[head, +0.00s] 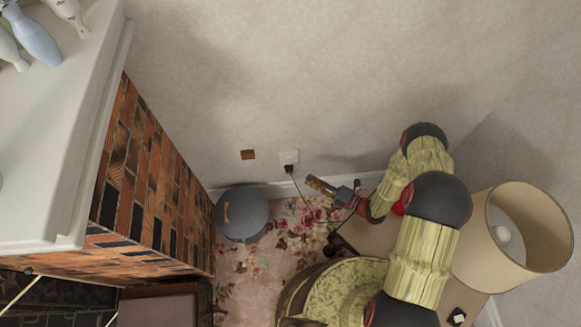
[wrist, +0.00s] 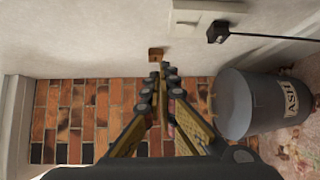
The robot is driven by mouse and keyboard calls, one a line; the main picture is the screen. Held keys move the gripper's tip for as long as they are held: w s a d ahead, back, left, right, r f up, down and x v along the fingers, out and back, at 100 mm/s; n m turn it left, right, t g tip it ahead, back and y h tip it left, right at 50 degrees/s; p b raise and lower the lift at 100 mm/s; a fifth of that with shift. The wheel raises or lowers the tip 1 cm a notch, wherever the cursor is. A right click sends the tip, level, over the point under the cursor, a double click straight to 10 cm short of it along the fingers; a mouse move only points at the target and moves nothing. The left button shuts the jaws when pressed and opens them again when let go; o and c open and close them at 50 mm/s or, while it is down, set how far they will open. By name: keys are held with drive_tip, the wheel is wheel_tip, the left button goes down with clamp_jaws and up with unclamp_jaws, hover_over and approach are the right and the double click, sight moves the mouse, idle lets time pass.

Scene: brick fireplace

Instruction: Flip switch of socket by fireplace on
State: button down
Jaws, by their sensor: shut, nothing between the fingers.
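The white wall socket (head: 289,156) is low on the wall, to the right of the brick fireplace (head: 146,165). A dark plug with a cable (head: 289,169) sits at its lower edge. In the wrist view the socket (wrist: 196,16) is at the top and the plug (wrist: 217,33) is at its right. The switch itself is too small to make out clearly. My gripper (head: 309,181) is shut and empty, apart from the socket, to its lower right in the head view. In the wrist view its fingertips (wrist: 163,68) show below the socket.
A small brown plate (head: 247,154) is on the wall left of the socket. A grey ash bin (head: 242,214) stands on the floral carpet below. A patterned round chair (head: 345,288) and a lamp (head: 525,228) are at the right. The white mantel (head: 60,130) juts out at left.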

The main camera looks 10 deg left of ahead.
sight(289, 160)
drive_tip(key=f+m, duration=0.1)
drive_tip(key=s+f, duration=0.1)
drive_tip(key=f, duration=0.1)
drive_tip(key=f+m+t+h, duration=0.1)
drive_tip(key=shift+s+d+f+m, duration=0.25)
drive_tip(key=shift+d+f+m, duration=0.05)
drive_tip(key=shift+f, duration=0.1)
drive_tip(key=shift+w+d+b+x, duration=0.25)
drive_tip(key=shift+w+b+x, duration=0.4)
drive_tip(key=shift+x, duration=1.45)
drive_tip(key=shift+w+d+b+x, duration=0.25)
drive_tip(key=shift+b+x, duration=0.65)
drive_tip(key=shift+x, duration=1.25)
drive_tip(key=shift+w+d+b+x, duration=0.2)
drive_tip(key=shift+w+b+x, duration=0.45)
drive_tip(key=shift+x, duration=1.45)
drive_tip(key=shift+s, duration=0.2)
